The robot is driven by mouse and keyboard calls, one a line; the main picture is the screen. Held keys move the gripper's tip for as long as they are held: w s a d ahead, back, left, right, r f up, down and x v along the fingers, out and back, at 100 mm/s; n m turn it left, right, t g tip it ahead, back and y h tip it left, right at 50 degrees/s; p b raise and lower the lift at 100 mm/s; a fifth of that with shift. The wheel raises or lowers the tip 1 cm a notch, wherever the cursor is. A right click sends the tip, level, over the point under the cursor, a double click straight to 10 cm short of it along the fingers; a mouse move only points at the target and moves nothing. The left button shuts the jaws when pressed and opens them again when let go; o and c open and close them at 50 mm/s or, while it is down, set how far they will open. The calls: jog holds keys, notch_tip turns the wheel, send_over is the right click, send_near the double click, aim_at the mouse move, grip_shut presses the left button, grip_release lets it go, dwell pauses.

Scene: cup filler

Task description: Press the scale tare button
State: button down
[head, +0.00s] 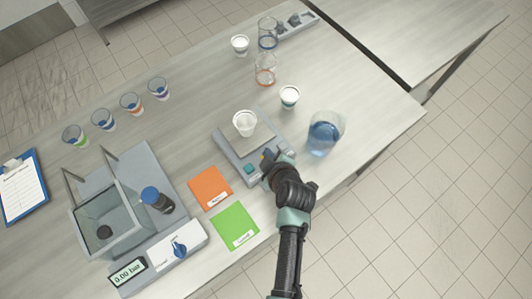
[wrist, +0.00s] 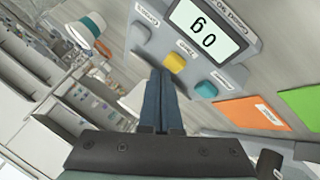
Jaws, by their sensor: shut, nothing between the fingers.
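The grey scale (head: 225,140) stands near the middle of the table, with a white cup (head: 245,122) on its plate. In the wrist view its display (wrist: 206,29) appears inverted, with two dark digits. Its front panel has a grey-green button (wrist: 139,34), a yellow button (wrist: 175,63) and a blue-teal button (wrist: 207,89). The small labels are too unclear to tell which is tare. My gripper (head: 268,163) is over the scale's front; its shut, empty fingers (wrist: 160,72) point at the panel beside the yellow button. Contact cannot be told.
A jug of blue liquid (head: 324,134) and a small cup (head: 289,96) stand right of the scale. Orange (head: 210,187) and green (head: 235,226) cards lie in front. A glass-walled device (head: 105,222) is at left. Several glasses line the back left.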

jog(key=shift+r, duration=0.3)
notch_tip(320, 180, up, 5)
jog(key=p, duration=0.4)
dwell(1.0)
